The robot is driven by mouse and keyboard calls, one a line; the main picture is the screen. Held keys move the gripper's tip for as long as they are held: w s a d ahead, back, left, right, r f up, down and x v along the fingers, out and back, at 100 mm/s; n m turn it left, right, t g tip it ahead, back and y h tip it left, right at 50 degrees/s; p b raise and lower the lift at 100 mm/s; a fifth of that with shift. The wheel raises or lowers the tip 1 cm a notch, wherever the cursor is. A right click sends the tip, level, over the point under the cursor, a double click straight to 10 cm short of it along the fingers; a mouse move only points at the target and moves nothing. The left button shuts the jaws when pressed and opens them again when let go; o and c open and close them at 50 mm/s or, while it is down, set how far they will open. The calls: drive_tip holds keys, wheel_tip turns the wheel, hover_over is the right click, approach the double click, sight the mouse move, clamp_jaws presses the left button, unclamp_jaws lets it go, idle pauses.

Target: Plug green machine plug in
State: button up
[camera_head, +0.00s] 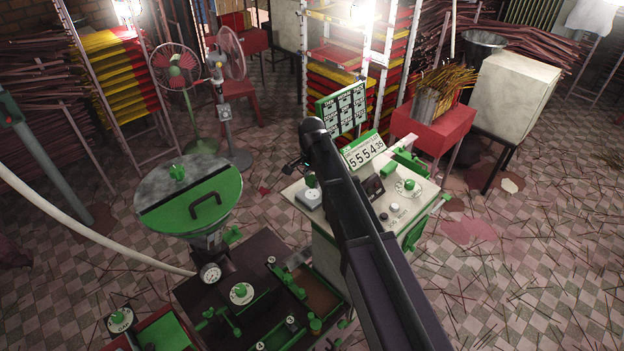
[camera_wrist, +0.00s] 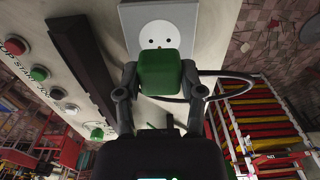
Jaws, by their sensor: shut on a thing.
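The green plug (camera_wrist: 160,72) is between the two fingers of my gripper (camera_wrist: 160,75) in the wrist view, which are shut on it. A white socket plate (camera_wrist: 183,18) with a round face shows just above the plug, its two dark holes uncovered. The plug overlaps the lower part of the socket face; I cannot tell whether they touch. A dark cable (camera_wrist: 243,76) loops out to the right of the plug.
The white panel (camera_wrist: 85,20) carries a dark bar (camera_wrist: 83,62), a red button (camera_wrist: 17,46) and a green button (camera_wrist: 39,73). In the head view, the white-and-green machine (camera_head: 427,196) stands under my arm, beside a green-lidded hopper (camera_head: 190,208).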

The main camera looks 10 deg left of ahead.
sight(312, 178)
drive_tip(key=shift+f+b, duration=1.3)
drive_tip(key=shift+f, duration=0.3)
drive_tip(key=shift+f+b, duration=0.6)
idle(1.3)
drive_tip(key=o, duration=1.1)
drive_tip(key=shift+o, duration=0.2)
drive_tip(key=shift+r, duration=0.15)
wheel_tip(312, 178, up, 7)
drive_tip(key=p, duration=0.7)
drive_tip(key=shift+r, duration=0.15)
drive_tip(key=w+d, duration=0.2)
drive_tip(key=w, duration=0.1)
drive_tip(key=shift+d+f, duration=0.1)
drive_tip(key=shift+f, duration=0.1)
drive_tip(key=shift+w+d+r, duration=0.15)
drive_tip(key=shift+w+d, duration=1.75)
drive_tip(key=shift+w, duration=0.05)
